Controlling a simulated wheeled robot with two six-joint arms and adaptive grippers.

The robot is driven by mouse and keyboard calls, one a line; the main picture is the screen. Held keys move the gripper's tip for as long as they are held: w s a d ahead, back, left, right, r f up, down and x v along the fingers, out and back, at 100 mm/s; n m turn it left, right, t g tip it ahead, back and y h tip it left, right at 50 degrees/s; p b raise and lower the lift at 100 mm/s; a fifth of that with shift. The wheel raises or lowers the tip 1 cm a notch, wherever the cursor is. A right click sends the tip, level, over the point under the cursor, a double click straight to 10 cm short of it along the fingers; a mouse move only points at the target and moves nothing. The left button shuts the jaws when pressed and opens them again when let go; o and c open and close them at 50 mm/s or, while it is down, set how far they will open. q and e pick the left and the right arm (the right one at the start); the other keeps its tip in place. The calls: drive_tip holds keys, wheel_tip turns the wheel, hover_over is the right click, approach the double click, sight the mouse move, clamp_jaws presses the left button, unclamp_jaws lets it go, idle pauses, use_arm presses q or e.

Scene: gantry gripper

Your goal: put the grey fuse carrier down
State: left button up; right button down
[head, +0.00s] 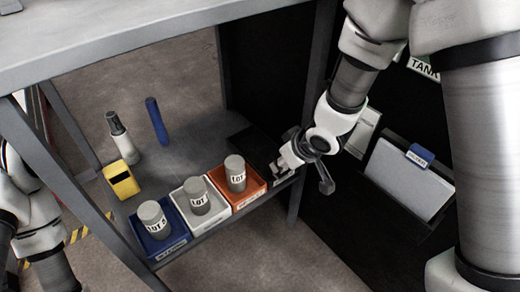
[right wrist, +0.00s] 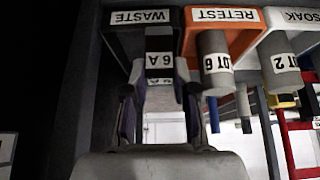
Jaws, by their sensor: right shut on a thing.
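My right gripper (head: 281,167) is at the right end of the low shelf, over the black tray beside the orange one. In the right wrist view the gripper (right wrist: 160,100) is shut on the grey fuse carrier (right wrist: 160,95), which bears a "6 A" label. The carrier is between the two fingers, and its far end overlaps the black tray marked WASTE (right wrist: 115,18). I cannot tell whether it touches the tray. In the head view the gripper mostly hides the carrier. Only my left arm's links show at the left edge; its gripper is out of view.
Orange (head: 255,199), white (head: 214,220) and blue (head: 165,243) trays stand in a row, each holding a grey labelled canister. Behind are a yellow box (head: 121,180), a grey bottle (head: 120,137) and a blue cylinder (head: 156,121). A grey tabletop (head: 110,40) overhangs the shelf.

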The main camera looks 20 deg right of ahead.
drive_tip(key=w+f, duration=0.1)
drive_tip(key=w, duration=0.3)
drive_tip(key=w+a+f+b, duration=0.1)
drive_tip(key=w+f, duration=0.1)
drive_tip(key=w, duration=0.1)
drive_tip(key=w+f, duration=0.2)
drive_tip(key=w, duration=0.2)
drive_tip(key=shift+w+a+b, duration=0.25)
drive_tip(key=shift+w+b, duration=0.05)
drive_tip(key=shift+r, duration=0.2)
drive_tip(key=shift+f, duration=0.15)
drive_tip(key=c, duration=0.9)
unclamp_jaws()
